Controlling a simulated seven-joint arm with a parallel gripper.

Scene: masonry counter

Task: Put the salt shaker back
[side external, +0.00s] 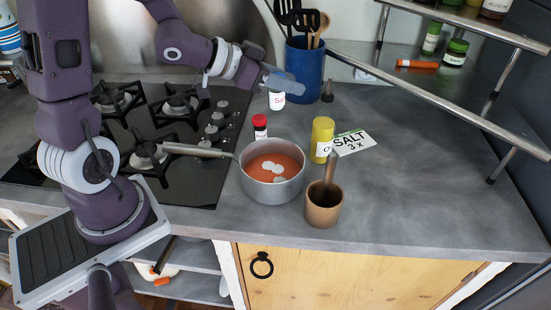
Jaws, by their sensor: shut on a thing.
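The salt shaker (277,101) is white with red lettering partly showing. It is upright on the far side of the counter, just in front of the blue utensil holder. My gripper (284,84) is shut on its top, which the fingers hide. I cannot tell whether its base touches the counter. A grey pot (272,192) of orange-red soup stands nearer the front, with several white patches on the soup. A card (353,142) reading "SALT 3x" lies on the counter to the right of the pot.
A red-capped jar (260,127) stands behind the pot. A yellow bottle (322,140) and a wooden mortar with pestle (323,208) stand right of it. The blue utensil holder (306,68) is close behind my gripper. The hob (150,130) is left; a metal-railed rack (450,105) is right.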

